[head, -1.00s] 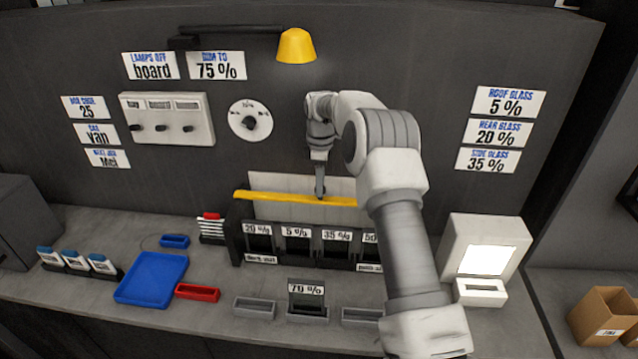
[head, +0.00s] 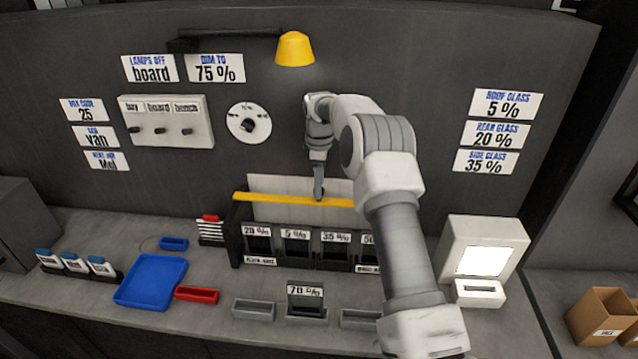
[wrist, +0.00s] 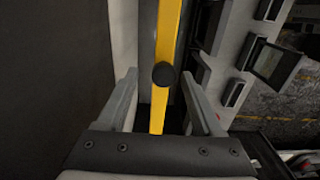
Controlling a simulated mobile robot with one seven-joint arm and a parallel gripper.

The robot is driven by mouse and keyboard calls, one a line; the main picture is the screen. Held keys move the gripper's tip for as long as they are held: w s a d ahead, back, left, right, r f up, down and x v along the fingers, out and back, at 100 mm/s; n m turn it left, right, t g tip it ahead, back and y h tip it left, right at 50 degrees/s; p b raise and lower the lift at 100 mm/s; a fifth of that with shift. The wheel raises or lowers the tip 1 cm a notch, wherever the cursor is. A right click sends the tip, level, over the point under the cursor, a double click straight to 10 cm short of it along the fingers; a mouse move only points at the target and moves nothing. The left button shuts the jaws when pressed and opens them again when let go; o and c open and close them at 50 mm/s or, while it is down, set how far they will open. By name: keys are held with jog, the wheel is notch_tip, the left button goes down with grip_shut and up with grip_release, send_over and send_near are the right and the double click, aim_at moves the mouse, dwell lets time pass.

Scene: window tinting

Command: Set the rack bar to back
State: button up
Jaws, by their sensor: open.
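The rack bar (head: 278,198) is a long yellow bar running across the top of the black rack of film slots (head: 236,245), in front of a pale back panel (head: 280,183). My gripper (head: 319,197) points down at the bar near its middle. In the wrist view the yellow bar (wrist: 172,45) runs between the two fingers of my gripper (wrist: 163,90), which are apart. A dark round knob (wrist: 163,75) on the bar lies between the fingertips. Neither finger clearly touches the bar or knob. My arm hides the right end of the bar in the head view.
The rack slots carry cards such as 20 %, 5 % and 35 %. A 70 % card (head: 305,291) stands in a grey holder in front. A yellow lamp (head: 295,48) hangs above; a white box (head: 484,247) stands right.

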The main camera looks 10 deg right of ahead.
jog(key=shift+r, duration=0.45)
notch_tip(320, 180, up, 3)
jog(key=shift+w+r+b, duration=0.1)
jog(key=shift+r+b, duration=0.05)
jog(key=shift+b, duration=0.45)
jog(key=s+d+r+b, duration=0.2)
jog(key=s+d+r, duration=0.4)
jog(key=d, duration=0.3)
jog(key=shift+s+d+r+b, duration=0.25)
jog(key=shift+d+r+b, duration=0.05)
jog(key=shift+d+r, duration=0.1)
jog(key=s+a+r+m+t, duration=0.1)
jog(key=s+a+r+m, duration=0.3)
jog(key=s, duration=0.4)
jog(key=s+a+r+m+t, duration=0.2)
jog(key=s+a+r, duration=0.2)
jog(key=s+r, duration=0.35)
jog(key=s+a+f+m+t, duration=0.1)
jog(key=s+a+f+m, duration=0.1)
jog(key=s, duration=0.8)
jog(key=s+a+f+m+t+b, duration=0.1)
jog(key=s+f+m, duration=0.3)
jog(key=s, duration=0.7)
jog(key=shift+s+a+f+m+t, duration=0.15)
jog(key=shift+a+f+m+t, duration=0.2)
jog(key=shift+a+m, duration=0.6)
